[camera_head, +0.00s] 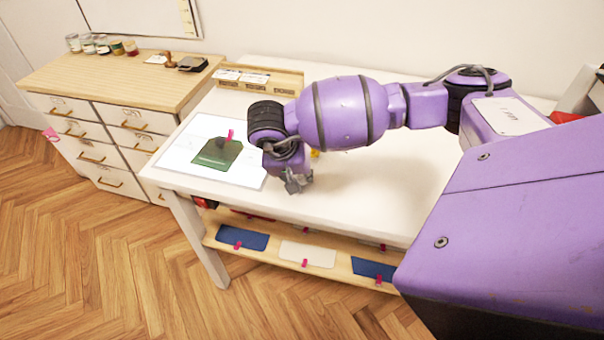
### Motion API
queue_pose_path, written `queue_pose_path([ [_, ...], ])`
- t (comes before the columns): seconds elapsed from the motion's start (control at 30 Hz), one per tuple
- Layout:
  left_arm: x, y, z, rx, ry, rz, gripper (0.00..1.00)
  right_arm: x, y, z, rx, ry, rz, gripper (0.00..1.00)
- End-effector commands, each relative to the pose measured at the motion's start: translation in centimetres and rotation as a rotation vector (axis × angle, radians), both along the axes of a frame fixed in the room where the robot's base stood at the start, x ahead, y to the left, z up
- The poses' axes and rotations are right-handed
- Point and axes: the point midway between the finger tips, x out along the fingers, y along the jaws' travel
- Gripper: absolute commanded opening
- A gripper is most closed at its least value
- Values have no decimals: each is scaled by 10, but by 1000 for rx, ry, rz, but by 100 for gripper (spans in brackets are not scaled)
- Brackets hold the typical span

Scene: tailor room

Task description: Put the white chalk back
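I cannot make out any white chalk in this view. My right gripper (297,183), at the end of the purple arm from the right, points down low over the white table (380,190), just right of the white board. Its fingers are small and dark, and I cannot tell whether they are open, shut or holding anything. A wooden holder (290,80) with several labelled compartments stands at the back of the table, partly behind my arm. My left gripper is not in view.
A green piece (208,158) with a dark object and a pink tab lies on the white board (180,150). Left stands a drawer cabinet (75,80) with jars and a stamp. A shelf (345,268) below holds coloured pieces. The table's front middle looks clear.

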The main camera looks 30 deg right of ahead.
Motion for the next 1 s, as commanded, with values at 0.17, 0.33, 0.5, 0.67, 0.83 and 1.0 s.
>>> queue_pose_path([
  [0.17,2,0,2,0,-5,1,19,0,0,-1,1,2,0,32],
  [0.33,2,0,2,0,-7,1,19,-1,0,-1,2,3,0,32],
  [0.5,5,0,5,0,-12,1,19,-1,0,2,1,2,0,32],
  [0.67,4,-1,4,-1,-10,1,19,-1,8,20,3,-2,2,32],
  [0.83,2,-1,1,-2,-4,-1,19,-6,22,53,3,-1,3,32],
  [1.0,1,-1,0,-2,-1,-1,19,-11,36,85,2,-2,3,32],
])
